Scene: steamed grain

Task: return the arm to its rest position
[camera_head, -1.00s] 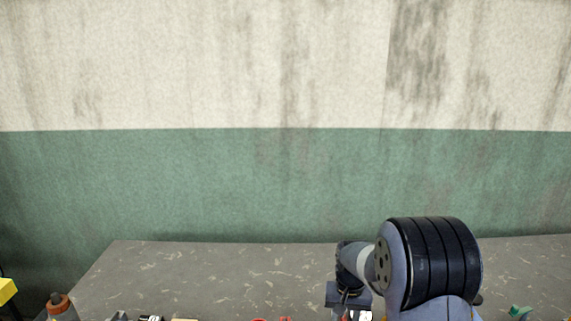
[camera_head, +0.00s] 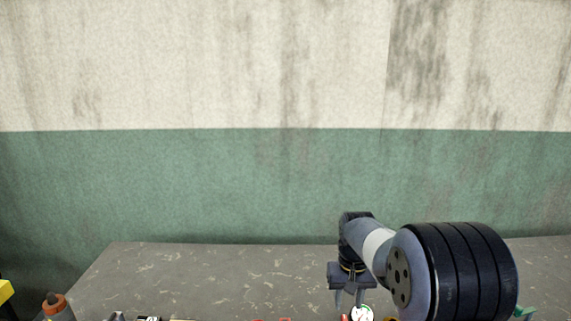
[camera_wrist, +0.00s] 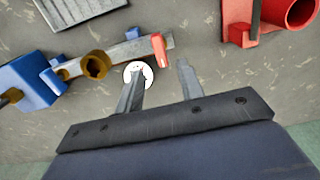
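My gripper (camera_head: 349,300) hangs fingers down over the front part of the grey worktop (camera_head: 220,270), right of the middle in the camera_head view. In the camera_wrist view my gripper (camera_wrist: 161,73) has its two fingers spread with nothing held between them. A round white disc (camera_wrist: 139,73) lies partly behind the left finger, and a red piece (camera_wrist: 160,48) lies beyond the gap. The white disc also shows beside the fingers in the camera_head view (camera_head: 362,314).
In the camera_wrist view, a blue tool (camera_wrist: 30,82) and brass ring (camera_wrist: 95,65) lie left, a ridged grey plate (camera_wrist: 80,9) upper left, and a red part (camera_wrist: 298,12) upper right. An orange-topped bottle (camera_head: 54,304) stands left. The worktop's back is clear.

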